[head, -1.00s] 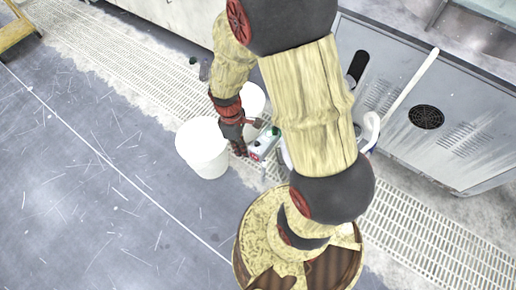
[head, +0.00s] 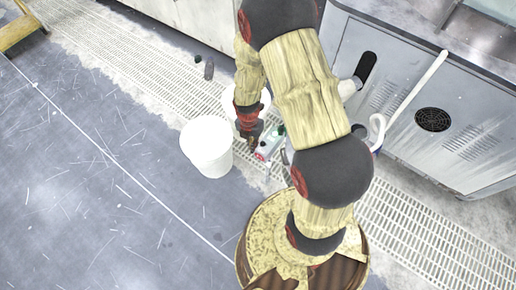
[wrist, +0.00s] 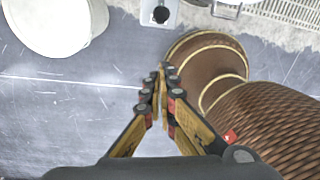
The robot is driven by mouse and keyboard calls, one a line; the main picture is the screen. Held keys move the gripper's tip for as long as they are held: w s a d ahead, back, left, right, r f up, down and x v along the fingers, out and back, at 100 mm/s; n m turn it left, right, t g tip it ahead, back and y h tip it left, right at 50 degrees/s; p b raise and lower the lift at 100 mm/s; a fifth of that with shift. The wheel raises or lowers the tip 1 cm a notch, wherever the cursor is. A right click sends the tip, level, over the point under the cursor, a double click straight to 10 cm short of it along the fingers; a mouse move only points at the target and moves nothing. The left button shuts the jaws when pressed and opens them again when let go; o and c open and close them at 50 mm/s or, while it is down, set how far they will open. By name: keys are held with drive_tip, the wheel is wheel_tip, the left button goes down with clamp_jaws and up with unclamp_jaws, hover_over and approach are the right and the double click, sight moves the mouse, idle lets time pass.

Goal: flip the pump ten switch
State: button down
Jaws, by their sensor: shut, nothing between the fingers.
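A small grey switch box (head: 269,146) stands over the grating in the head view, with a green part on top and a red part at its near end. In the wrist view a box (wrist: 172,20) with a round black knob or switch (wrist: 161,14) shows at the top edge, partly cut off. No label is readable, so I cannot tell which switch is pump ten. My gripper (wrist: 164,70) is shut and empty, its fingertips apart from the knob in the picture. In the head view my gripper (head: 252,140) is just left of the box and partly hides its surroundings.
A white bucket (head: 206,150) stands left of the gripper; another white bucket (head: 232,98) is partly hidden behind my arm. A grey cabinet (head: 400,120) with a vent and a white pipe (head: 418,85) stands to the right. Open floor (head: 90,190) lies to the left.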

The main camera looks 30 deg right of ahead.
sight(264, 144)
idle(0.4)
wheel_tip(264, 144, down, 10)
drive_tip(key=b, duration=0.4)
drive_tip(key=d, duration=0.1)
drive_tip(key=w+d+r+b, duration=0.1)
drive_tip(key=d, duration=0.1)
drive_tip(key=shift+w+d+r, duration=0.15)
drive_tip(key=shift+d, duration=0.05)
drive_tip(key=shift+d+r, duration=0.1)
drive_tip(key=shift+r, duration=0.05)
drive_tip(key=shift+w+d+r+p, duration=0.1)
drive_tip(key=shift+d+r+p, duration=0.05)
drive_tip(key=shift+p, duration=0.2)
